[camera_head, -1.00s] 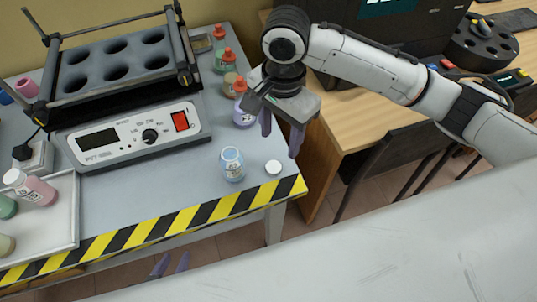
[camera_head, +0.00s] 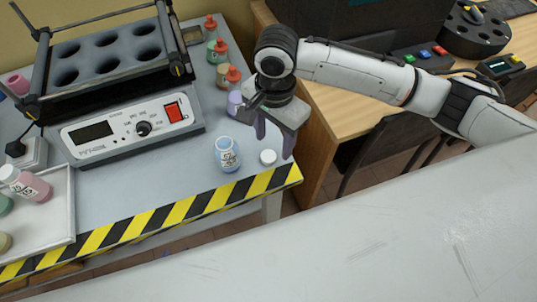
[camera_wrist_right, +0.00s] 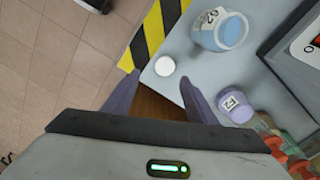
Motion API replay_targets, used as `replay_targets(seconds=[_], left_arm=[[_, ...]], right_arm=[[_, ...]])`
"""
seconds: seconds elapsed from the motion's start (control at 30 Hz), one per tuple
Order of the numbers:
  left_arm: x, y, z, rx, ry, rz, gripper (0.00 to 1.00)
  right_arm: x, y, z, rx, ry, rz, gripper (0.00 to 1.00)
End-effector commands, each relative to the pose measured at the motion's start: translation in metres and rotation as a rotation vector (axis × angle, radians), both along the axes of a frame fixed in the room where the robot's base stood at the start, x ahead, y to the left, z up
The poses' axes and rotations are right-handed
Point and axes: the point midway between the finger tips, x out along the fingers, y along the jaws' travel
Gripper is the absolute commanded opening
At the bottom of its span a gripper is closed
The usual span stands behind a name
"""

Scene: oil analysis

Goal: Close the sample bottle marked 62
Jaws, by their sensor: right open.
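The sample bottle marked 62 (camera_head: 227,155) is blue and stands upright near the striped front edge of the grey table. Its label shows in the right wrist view (camera_wrist_right: 221,30), and its top looks uncapped. A round white cap (camera_head: 268,157) lies on the table just right of the bottle, near the corner; it also shows in the right wrist view (camera_wrist_right: 164,66). My right gripper (camera_head: 275,142) is open and empty, pointing down above and behind the cap. In the right wrist view the cap appears between and just beyond the fingertips (camera_wrist_right: 159,80). My left gripper is not in view.
Several bottles with red caps (camera_head: 221,50) and a purple bottle (camera_head: 235,103) stand behind the gripper. A heater device (camera_head: 130,130) stands left, and a white tray (camera_head: 62,215) holds lying bottles. A wooden desk (camera_head: 330,115) stands right.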

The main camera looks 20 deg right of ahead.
Motion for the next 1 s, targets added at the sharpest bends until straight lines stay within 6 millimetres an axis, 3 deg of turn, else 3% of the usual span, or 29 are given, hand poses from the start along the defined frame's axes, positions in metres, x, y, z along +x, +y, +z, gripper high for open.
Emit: replay_targets(seconds=[0.4, 0.8, 0.83, 1.0], left_arm=[[0.005, -0.001, -0.002, 0.0, -0.01, -0.003, 0.31], [0.005, -0.003, -0.001, -0.001, -0.011, -0.005, 0.31], [0.005, -0.003, -0.001, -0.001, -0.011, -0.005, 0.31], [0.005, -0.003, -0.001, -0.002, -0.01, -0.005, 0.31]], right_arm=[[0.004, 0.008, -0.047, -0.002, 0.0, -0.001, 0.52], [0.004, 0.009, -0.052, 0.0, -0.001, 0.0, 0.52], [0.004, 0.009, -0.052, 0.0, -0.001, 0.0, 0.5], [0.004, 0.009, -0.052, 0.0, -0.001, 0.0, 0.21]])
